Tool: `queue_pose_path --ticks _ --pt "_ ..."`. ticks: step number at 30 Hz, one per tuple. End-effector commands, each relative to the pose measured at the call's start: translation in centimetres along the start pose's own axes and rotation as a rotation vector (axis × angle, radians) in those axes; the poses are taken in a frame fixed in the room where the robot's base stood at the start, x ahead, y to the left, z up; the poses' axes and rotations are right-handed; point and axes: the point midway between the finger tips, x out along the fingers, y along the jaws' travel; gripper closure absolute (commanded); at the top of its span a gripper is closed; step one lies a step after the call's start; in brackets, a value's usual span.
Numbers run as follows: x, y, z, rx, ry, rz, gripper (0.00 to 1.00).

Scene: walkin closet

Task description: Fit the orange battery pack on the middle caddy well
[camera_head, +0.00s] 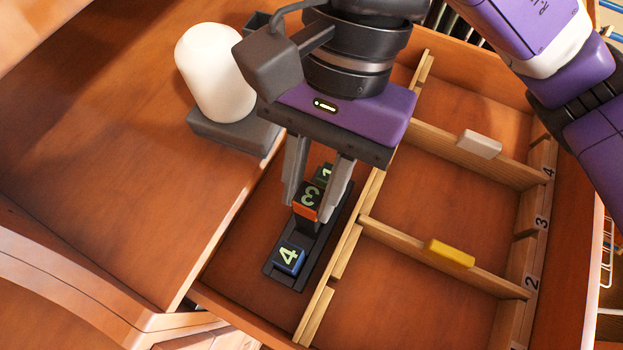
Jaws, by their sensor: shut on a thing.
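The black caddy (326,233) lies in the left part of the open drawer. The orange battery pack (306,211) has a dark top marked 3. My gripper (308,205) points down with one finger on each side of this pack and is shut on it. The pack is over or in the middle of the caddy; I cannot tell whether it is fully seated. A blue pack (289,260) marked 4 sits at the near end. Another dark pack (325,175) marked 1 is at the far end, partly hidden by my gripper.
A wooden drawer divider (348,238) runs close to the right of the caddy. Right of it are numbered compartments, with a yellow block (450,253) and a pale block (480,143) on their dividers. A white rounded object on a dark base (215,75) stands at the left.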

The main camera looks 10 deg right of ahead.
Motion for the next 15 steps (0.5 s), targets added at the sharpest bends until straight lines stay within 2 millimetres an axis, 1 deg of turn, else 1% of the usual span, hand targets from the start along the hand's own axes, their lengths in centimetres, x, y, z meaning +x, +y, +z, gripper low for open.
queue_pose_path --ticks 15 --pt "1.06 -0.01 -0.44 0.0 0.0 -0.001 1.0"
